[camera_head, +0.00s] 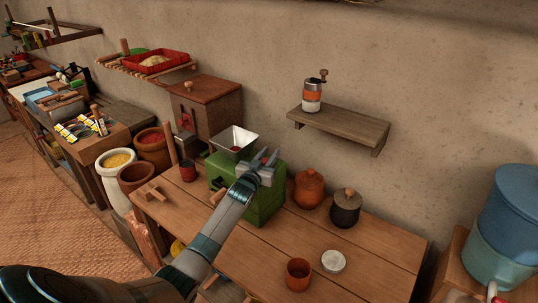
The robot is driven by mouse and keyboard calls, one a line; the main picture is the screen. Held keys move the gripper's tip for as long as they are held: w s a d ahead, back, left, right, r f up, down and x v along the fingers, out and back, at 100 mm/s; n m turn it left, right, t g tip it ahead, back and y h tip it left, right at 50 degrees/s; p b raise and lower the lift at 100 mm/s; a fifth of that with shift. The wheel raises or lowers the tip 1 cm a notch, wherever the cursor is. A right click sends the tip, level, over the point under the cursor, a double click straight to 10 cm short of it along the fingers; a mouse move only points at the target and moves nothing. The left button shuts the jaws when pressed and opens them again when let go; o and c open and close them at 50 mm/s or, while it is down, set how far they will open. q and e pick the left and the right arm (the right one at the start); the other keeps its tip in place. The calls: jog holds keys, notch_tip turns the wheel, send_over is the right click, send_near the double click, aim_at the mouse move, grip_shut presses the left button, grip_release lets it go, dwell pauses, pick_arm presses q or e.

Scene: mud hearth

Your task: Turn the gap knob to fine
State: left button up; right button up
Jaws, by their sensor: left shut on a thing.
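A green mill (264,206) with a square metal hopper (234,141) stands on the wooden table against the wall. My left gripper (267,158) is at the top of the mill, just right of the hopper. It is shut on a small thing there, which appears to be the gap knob. The knob is mostly hidden by the fingers, so its setting cannot be read. My left arm crosses in front of the mill and hides part of its front. My right gripper is out of view.
An orange lidded jar (309,190) and a dark lidded jar (345,209) stand right of the mill. A terracotta cup (298,274) and a white round dish (333,261) lie nearer. A wall shelf (340,129) holds a hand grinder (312,95). The table's right part is clear.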

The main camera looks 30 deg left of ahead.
pick_arm(q)
jog(key=o, duration=1.1)
jog(key=shift+c, duration=0.2)
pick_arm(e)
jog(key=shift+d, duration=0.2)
pick_arm(q)
jog(key=shift+s, duration=0.1)
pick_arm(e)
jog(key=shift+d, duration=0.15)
pick_arm(q)
jog(key=s+d+b, duration=0.3)
jog(key=s+b, duration=0.1)
jog(key=s, duration=1.3)
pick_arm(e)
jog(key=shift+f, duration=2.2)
pick_arm(q)
jog(key=shift+f, duration=0.1)
